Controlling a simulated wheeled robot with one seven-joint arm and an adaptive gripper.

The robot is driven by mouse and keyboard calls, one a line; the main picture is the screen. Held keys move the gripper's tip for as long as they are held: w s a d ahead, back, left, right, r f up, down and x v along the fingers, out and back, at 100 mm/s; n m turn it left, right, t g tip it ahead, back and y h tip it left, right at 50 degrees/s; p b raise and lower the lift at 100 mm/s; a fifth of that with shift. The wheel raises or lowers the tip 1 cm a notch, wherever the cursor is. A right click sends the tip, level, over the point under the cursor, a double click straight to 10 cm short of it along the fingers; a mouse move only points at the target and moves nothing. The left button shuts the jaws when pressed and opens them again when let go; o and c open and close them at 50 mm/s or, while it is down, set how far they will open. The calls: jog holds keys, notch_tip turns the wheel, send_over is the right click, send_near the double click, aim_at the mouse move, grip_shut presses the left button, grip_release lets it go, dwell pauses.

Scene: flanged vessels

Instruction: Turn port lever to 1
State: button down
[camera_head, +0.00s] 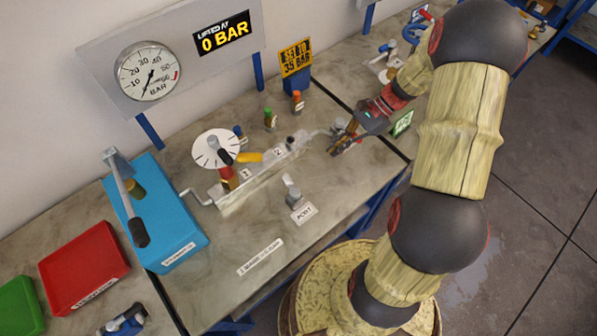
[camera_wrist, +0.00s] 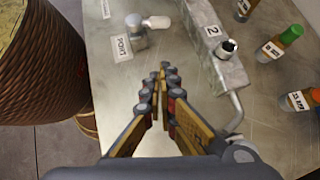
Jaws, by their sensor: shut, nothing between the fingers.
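A small grey metal lever (camera_head: 292,194) stands on the bench beside a white label (camera_head: 303,213) whose small print I cannot read surely. In the wrist view the lever (camera_wrist: 137,30) lies beyond my fingertips, to the upper left, its rounded handle pointing right. A grey metal block (camera_head: 262,172) behind it bears tags 1 and 2; tag 2 (camera_wrist: 213,31) shows in the wrist view. A yellow lever (camera_head: 249,157) sits by the white dial. My gripper (camera_head: 336,148) is shut and empty, right of the block's end, apart from the grey lever.
Bottles with orange (camera_wrist: 291,33) and green caps stand behind the block. A bent pipe (camera_wrist: 236,112) at the block's end lies close to my gripper. A blue pump box (camera_head: 160,215) and red tray (camera_head: 84,264) are left. The bench front is mostly clear.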

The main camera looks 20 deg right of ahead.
aim_at(290, 183)
jog(key=x, duration=0.5)
jog(key=b+x, duration=0.1)
jog(key=x, duration=0.4)
jog(key=shift+s+a+r+b, duration=0.1)
jog(key=shift+s+a+b, duration=0.05)
jog(key=shift+s+b, duration=0.15)
jog(key=a, duration=0.3)
jog(key=shift+a, duration=0.5)
